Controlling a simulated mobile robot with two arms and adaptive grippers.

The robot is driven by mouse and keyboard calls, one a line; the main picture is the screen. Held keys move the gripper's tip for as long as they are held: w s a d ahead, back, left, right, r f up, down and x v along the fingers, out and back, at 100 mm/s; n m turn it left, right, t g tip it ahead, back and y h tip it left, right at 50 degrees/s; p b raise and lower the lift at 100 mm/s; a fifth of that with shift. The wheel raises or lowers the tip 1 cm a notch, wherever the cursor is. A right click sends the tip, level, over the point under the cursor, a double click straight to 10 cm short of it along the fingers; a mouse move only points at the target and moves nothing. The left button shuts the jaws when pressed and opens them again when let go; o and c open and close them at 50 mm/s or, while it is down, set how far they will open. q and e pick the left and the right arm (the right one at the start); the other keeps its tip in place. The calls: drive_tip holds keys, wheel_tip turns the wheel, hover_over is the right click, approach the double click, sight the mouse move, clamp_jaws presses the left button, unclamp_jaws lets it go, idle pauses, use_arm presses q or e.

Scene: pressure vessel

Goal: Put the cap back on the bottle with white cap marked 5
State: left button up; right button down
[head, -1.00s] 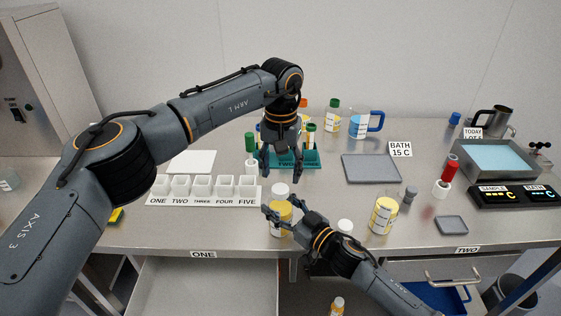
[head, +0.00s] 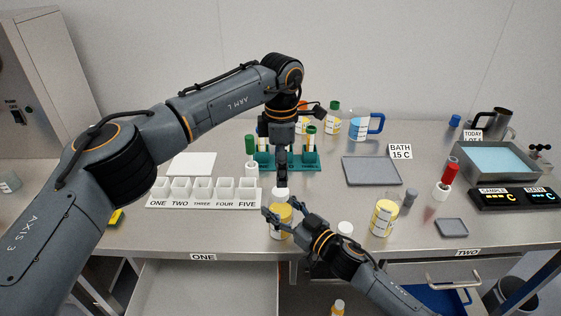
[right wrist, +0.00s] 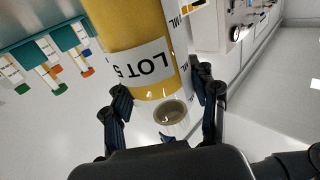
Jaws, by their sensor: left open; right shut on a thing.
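The yellow bottle (head: 281,222) stands upright near the front of the bench. Its label reads LOT 5 in the right wrist view (right wrist: 147,68). My right gripper (head: 284,214) is shut around it, with a finger on each side in the wrist view (right wrist: 160,100). A pale round rim with a hollow centre (right wrist: 170,112) shows at the bottle's top end there. A white top (head: 281,192) shows just above the yellow in the head view. My left gripper (head: 282,182) is open, pointing down just above it. A white cap-like piece (head: 345,228) lies right of the bottle; its marking is unreadable.
A rack of white cups (head: 203,194) stands left of the bottle. A green tube rack (head: 300,163) is behind my left gripper. Another yellow container (head: 383,218) stands to the right. A grey tray (head: 372,170) lies further back. An open drawer (head: 205,285) is below the front edge.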

sight(280, 190)
use_arm(q)
drive_tip(key=n, duration=0.6)
drive_tip(key=shift+r, duration=0.25)
drive_tip(key=n, duration=0.5)
drive_tip(key=shift+r+n, duration=0.15)
drive_tip(key=shift+n, duration=0.15)
drive_tip(key=n, duration=0.5)
drive_tip(key=shift+r, duration=0.2)
drive_tip(key=n, duration=0.5)
drive_tip(key=shift+r, duration=0.15)
drive_tip(key=shift+f, duration=4.05)
